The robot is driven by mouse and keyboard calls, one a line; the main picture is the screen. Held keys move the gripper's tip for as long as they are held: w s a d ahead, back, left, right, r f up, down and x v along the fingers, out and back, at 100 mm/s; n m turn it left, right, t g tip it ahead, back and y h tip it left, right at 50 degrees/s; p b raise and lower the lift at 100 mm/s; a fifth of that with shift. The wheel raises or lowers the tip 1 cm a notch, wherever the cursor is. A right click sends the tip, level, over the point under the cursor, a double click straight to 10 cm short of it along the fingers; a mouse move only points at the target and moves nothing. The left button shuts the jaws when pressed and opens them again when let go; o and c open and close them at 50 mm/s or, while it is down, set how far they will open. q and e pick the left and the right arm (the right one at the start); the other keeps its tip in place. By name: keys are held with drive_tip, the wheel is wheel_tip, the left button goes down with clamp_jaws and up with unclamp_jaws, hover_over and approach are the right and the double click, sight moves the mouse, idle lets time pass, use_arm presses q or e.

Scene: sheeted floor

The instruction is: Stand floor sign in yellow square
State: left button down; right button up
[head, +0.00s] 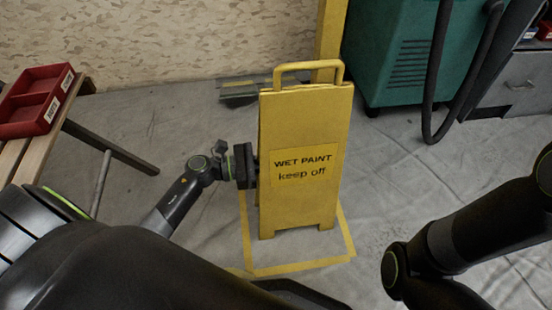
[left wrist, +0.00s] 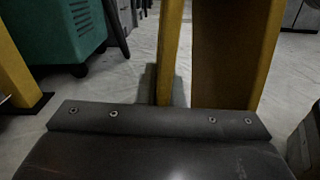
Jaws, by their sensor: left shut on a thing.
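The yellow floor sign (head: 301,208) stands upright in the head view, with "WET PAINT keep off" on its front and a handle loop on top. Its feet are inside or just above the yellow taped square (head: 300,267) on the floor; I cannot tell whether they touch. My left gripper (head: 254,166) is shut on the sign's left edge at mid height. In the left wrist view, the sign's two panels (left wrist: 233,50) rise just beyond my gripper, with a gap between them. The gripper's fingertips are hidden there. My right arm shows at the right, but its gripper is out of view.
A yellow post (head: 331,30) stands behind the sign. A teal machine (head: 395,50) with a black hose (head: 434,90) is at the back right. A wooden bench (head: 40,150) with a red bin (head: 38,100) is at the left. Sheeted floor right of the square is clear.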

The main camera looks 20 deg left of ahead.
use_arm(q)
drive_tip(key=shift+f, duration=0.25)
drive_tip(key=shift+f, duration=0.1)
drive_tip(key=shift+f+b, duration=0.1)
drive_tip(key=shift+b, duration=0.25)
drive_tip(key=c, duration=1.6)
unclamp_jaws()
drive_tip(key=shift+f, duration=0.1)
drive_tip(key=shift+o, duration=0.2)
